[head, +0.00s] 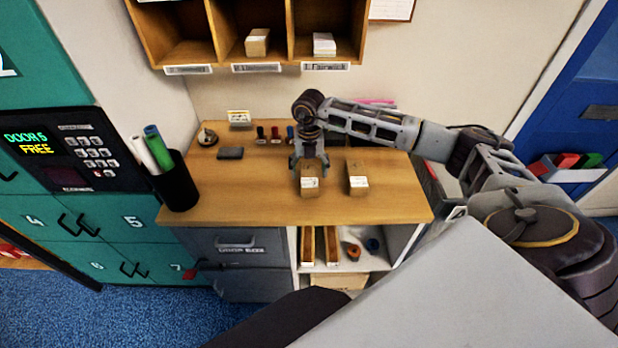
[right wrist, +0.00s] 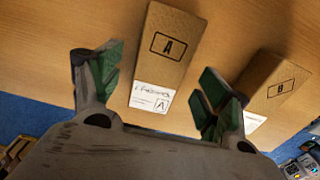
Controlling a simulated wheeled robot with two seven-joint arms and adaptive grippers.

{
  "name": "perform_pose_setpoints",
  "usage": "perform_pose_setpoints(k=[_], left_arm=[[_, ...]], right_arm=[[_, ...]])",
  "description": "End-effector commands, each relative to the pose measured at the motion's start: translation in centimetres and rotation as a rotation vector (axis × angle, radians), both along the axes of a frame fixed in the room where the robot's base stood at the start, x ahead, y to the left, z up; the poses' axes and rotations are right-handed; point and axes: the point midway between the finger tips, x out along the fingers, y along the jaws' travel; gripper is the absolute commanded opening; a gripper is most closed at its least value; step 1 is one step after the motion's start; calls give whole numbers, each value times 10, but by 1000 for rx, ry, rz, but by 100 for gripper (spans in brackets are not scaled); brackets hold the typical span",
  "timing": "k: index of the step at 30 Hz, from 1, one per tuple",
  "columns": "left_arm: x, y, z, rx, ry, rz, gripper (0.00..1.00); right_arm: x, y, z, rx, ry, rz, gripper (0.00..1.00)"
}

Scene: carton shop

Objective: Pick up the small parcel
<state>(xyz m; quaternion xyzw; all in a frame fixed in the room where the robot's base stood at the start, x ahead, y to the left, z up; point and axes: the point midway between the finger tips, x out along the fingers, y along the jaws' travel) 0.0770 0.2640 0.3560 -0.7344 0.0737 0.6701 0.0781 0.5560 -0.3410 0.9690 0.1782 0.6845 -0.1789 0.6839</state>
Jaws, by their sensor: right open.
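Two small brown parcels with white labels stand on the wooden counter (head: 240,195). The parcel marked A (head: 310,184) is under my right gripper (head: 309,164) in the head view. In the right wrist view parcel A (right wrist: 168,50) lies beyond and between the open fingers of my right gripper (right wrist: 158,88), with nothing held. The parcel marked B (head: 358,184) stands to the right; it also shows in the right wrist view (right wrist: 275,85), partly behind the right finger. My left gripper is not in view.
A black pen cup (head: 178,185) stands at the counter's left end. A dark pad (head: 230,153), a bell (head: 207,137) and several stamps (head: 275,134) are along the back. A pigeonhole shelf (head: 270,62) hangs above. The counter's left front is clear.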

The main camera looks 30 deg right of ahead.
Motion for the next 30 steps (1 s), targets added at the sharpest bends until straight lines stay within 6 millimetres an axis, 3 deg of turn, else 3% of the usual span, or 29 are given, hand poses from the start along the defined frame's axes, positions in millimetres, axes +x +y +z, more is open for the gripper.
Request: perform_pose_setpoints(k=[9,24,30], left_arm=[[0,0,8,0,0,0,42],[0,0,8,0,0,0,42],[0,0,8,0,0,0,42]], right_arm=[[0,0,-28,1,0,0,77],[0,0,-30,1,0,1,77],[0,0,-30,1,0,1,51]])
